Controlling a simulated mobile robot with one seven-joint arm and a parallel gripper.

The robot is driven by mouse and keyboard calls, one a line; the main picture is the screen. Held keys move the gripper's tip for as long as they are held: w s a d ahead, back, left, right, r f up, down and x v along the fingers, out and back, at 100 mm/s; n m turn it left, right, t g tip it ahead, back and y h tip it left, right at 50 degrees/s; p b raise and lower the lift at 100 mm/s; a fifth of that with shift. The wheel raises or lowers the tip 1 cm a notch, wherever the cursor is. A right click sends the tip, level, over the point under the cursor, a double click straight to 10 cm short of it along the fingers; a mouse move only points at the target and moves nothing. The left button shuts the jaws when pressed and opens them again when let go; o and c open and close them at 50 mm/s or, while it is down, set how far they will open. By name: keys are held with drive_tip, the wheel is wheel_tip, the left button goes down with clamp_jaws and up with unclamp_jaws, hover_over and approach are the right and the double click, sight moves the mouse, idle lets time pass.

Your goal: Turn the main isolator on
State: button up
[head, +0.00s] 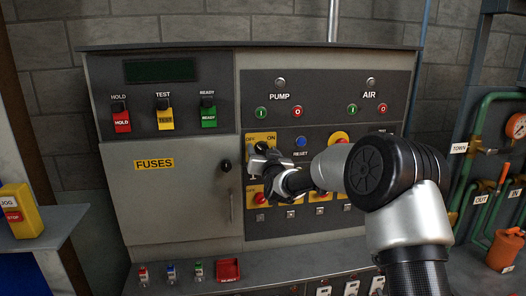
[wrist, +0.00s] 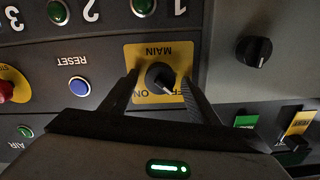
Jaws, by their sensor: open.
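The main isolator is a dark rotary knob (wrist: 160,77) on a yellow plate (wrist: 150,50) marked MAIN, ON and OFF. The wrist view shows it upside down. The knob's pale mark points to the lower right there, towards the OFF side. My gripper (wrist: 159,80) is open, with one finger on each side of the knob; I cannot tell whether either finger touches it. In the head view the yellow plate (head: 252,137) shows OFF at left and ON at right. My gripper (head: 265,158) covers its lower part.
A blue RESET button (head: 301,142) is right of the plate. A yellow plate with a red button (head: 259,198) lies just below my gripper. The fuses door (head: 165,205) with a black knob (head: 225,165) is at left. PUMP and AIR buttons are above.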

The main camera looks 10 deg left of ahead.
drive_tip(key=c, duration=1)
drive_tip(key=shift+f, duration=0.1)
drive_tip(key=shift+c, duration=0.2)
